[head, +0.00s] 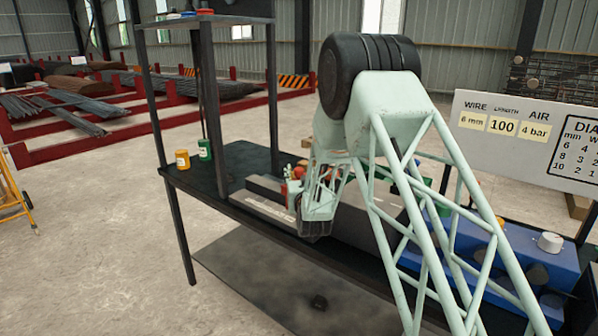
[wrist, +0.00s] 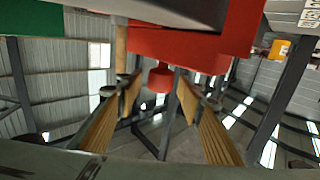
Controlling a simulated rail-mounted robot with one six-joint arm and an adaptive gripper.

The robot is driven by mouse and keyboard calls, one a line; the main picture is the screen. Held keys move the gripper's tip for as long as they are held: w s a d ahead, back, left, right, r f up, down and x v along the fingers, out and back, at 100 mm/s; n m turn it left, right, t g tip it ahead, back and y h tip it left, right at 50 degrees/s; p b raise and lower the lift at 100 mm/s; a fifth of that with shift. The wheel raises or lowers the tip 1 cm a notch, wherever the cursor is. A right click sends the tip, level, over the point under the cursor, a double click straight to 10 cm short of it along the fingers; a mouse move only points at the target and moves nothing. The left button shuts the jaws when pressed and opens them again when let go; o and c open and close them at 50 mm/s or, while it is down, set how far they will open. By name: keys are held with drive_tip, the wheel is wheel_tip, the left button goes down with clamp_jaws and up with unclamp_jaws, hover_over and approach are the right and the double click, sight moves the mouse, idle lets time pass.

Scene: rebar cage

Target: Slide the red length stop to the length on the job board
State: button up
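The job board (head: 525,150) at the right of the head view reads wire 6 mm, length 100 and air 4 bar. In the wrist view a red block (wrist: 180,42), which looks like the length stop, spans the top, with a round red knob (wrist: 160,78) below it. My gripper (wrist: 158,98) is open, its two ribbed tan fingers apart on either side of the knob in the picture. I cannot tell whether they touch it. In the head view small red parts (head: 298,172) show at the bench beside my wrist, which hides much of them.
The dark bench (head: 240,165) carries a yellow can (head: 182,159) and a green can (head: 204,149) at its left. A blue machine (head: 540,262) with a white knob stands at the right. Dark shelf posts rise at the left. Rebar racks stand far behind.

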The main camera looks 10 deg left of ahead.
drive_tip(key=v, duration=1.1)
drive_tip(key=shift+s+d, duration=0.15)
drive_tip(key=shift+s, duration=0.05)
drive_tip(key=shift+r, duration=0.1)
